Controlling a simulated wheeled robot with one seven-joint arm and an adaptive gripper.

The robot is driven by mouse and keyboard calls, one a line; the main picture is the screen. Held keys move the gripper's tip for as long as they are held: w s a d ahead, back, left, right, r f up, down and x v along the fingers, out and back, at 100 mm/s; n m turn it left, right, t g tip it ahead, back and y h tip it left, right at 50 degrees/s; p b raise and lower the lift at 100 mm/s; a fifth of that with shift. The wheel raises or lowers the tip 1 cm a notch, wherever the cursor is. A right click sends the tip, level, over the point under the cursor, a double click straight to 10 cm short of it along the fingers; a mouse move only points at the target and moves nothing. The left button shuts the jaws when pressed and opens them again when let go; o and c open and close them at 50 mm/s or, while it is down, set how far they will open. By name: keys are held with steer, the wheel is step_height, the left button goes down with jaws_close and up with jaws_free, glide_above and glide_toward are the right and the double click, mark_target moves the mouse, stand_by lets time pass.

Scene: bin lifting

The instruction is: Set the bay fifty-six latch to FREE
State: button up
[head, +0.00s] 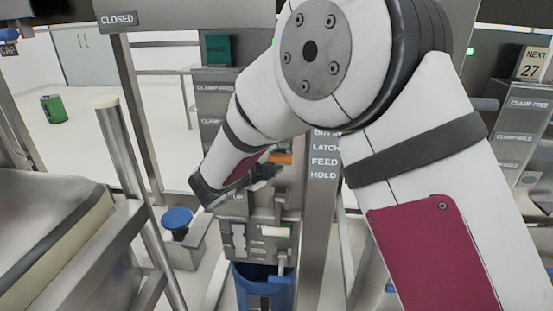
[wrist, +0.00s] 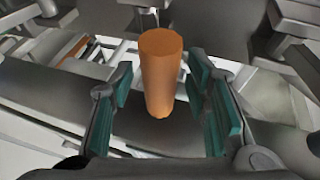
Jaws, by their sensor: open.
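An orange cylindrical handle (wrist: 162,75) stands between the open fingers of my gripper (wrist: 165,105) in the wrist view, with a visible gap on each side. The teal finger pads are apart and I see no contact with the handle. In the head view the orange handle (head: 281,158) shows just beyond my gripper (head: 268,172), in front of a grey post with the labels "LATCH", "FEED" and "HOLD". I cannot read a FREE mark for this latch or a bay number, and my arm hides part of the post.
A blue bin (head: 250,287) hangs below the grey mechanism. A metal rail and a conveyor-like body (head: 40,225) stand at the left. A green can (head: 54,109) is on the floor at the far left. A blue round-topped object (head: 177,219) stands on a grey box.

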jaws_close()
steer(key=shift+f, duration=0.1)
step_height(320, 180, down, 10)
steer(key=m+t+h+b, duration=0.2)
steer(key=t+b, duration=0.2)
steer(key=b, duration=0.2)
steer(key=shift+r+t, duration=0.25)
steer(key=shift+t, duration=0.15)
stand_by(0.3)
stand_by(0.3)
